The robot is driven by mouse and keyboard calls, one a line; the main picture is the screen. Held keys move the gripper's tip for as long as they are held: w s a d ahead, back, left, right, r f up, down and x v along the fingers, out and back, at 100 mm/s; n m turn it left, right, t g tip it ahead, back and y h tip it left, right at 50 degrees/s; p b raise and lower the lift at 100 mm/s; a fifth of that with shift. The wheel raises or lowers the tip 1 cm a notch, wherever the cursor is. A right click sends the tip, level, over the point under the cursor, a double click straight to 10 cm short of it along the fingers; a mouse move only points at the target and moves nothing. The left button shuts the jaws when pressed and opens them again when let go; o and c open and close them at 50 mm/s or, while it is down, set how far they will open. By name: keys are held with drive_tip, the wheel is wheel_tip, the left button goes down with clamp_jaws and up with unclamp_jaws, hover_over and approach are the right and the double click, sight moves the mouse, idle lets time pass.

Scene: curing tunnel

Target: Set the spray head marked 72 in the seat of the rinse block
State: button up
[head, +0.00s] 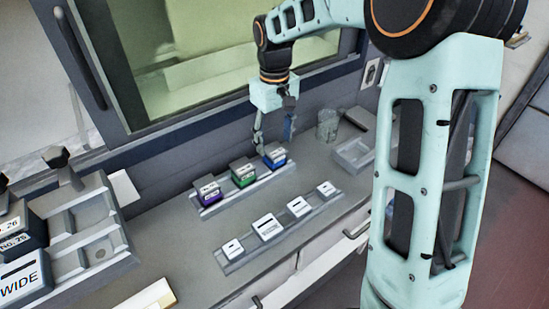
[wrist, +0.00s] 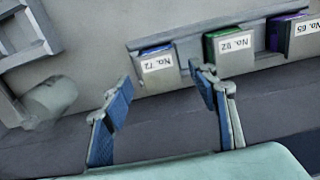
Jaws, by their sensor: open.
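The spray head marked No. 72 (wrist: 158,64) is a grey block with a blue top and a white label. It stands at the end of a grey rack, and in the head view it is the blue-topped block (head: 275,158) at the right end. My gripper (head: 272,143) is open and empty, pointing down just above and behind that block. In the wrist view its two blue-padded fingers (wrist: 163,80) stand apart, one to each side of the No. 72 block's near edge. I cannot tell for sure which fixture is the rinse block; no label on one shows.
The green No. 92 block (wrist: 230,52) and purple No. 65 block (wrist: 297,36) share the rack. A front rail (head: 230,264) holds several white blocks. A glass cup (head: 327,126) and a grey tray (head: 340,160) stand right; a recessed grey fixture (head: 122,240) stands left.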

sight(274, 149)
drive_tip(key=shift+f+b, duration=0.4)
drive_tip(key=shift+f, duration=1.1)
drive_tip(key=shift+r, duration=0.1)
drive_tip(key=c, duration=1.3)
wheel_tip(274, 149, up, 6)
drive_tip(key=p, duration=0.5)
wheel_tip(274, 149, up, 3)
drive_tip(key=shift+p, duration=1.15)
